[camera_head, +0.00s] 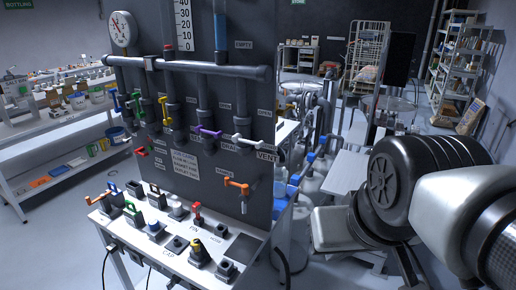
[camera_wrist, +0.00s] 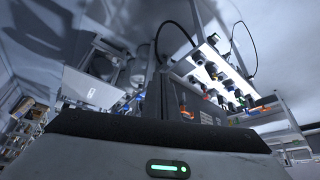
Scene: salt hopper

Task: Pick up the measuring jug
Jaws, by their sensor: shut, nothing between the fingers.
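I cannot make out a measuring jug for certain in either view. My gripper (camera_head: 335,230) is a pale grey hand at the end of my arm on the right of the head view, in the air right of the dark panel. Its fingers are not clearly seen; it is shut with nothing held. In the wrist view the hand's grey housing with a green light fills the bottom edge, and the fingertips are hidden.
A dark valve panel (camera_head: 225,185) with coloured handles stands in the middle. A white bench (camera_head: 130,232) with several small fittings fronts it. Blue containers (camera_head: 288,188) sit right of the panel. A white shelf table (camera_head: 50,165) stands left. Open floor lies between.

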